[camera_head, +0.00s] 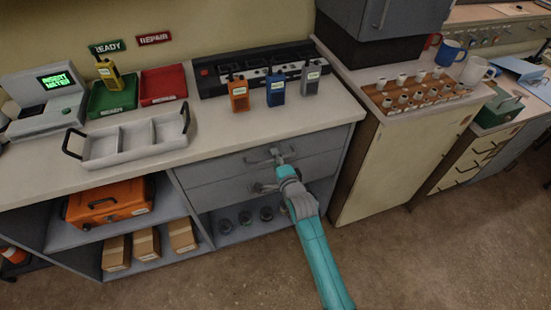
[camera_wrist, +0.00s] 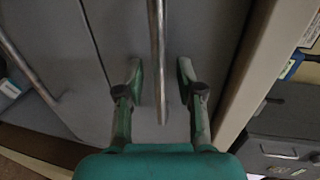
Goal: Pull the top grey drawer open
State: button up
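The top grey drawer (camera_head: 225,168) is in the cabinet under the worktop and looks shut, flush with the cabinet front. Its bar handle (camera_head: 258,160) is partly covered by my gripper (camera_head: 279,158). In the wrist view my gripper (camera_wrist: 160,85) is open, with one finger on each side of the top drawer's handle (camera_wrist: 157,50). Gaps show between the bar and both fingers. The bar's end lies between the fingers. The top drawer's front (camera_wrist: 215,45) is behind them.
A lower grey drawer (camera_head: 218,193) sits below, its handle (camera_wrist: 30,65) left in the wrist view. The worktop edge (camera_wrist: 250,70) runs close beside my gripper. Radios and a white divided tray (camera_head: 88,160) stand on the worktop. An open shelf with jars is underneath.

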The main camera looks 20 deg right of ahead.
jog(key=shift+w, duration=0.15)
grip_shut()
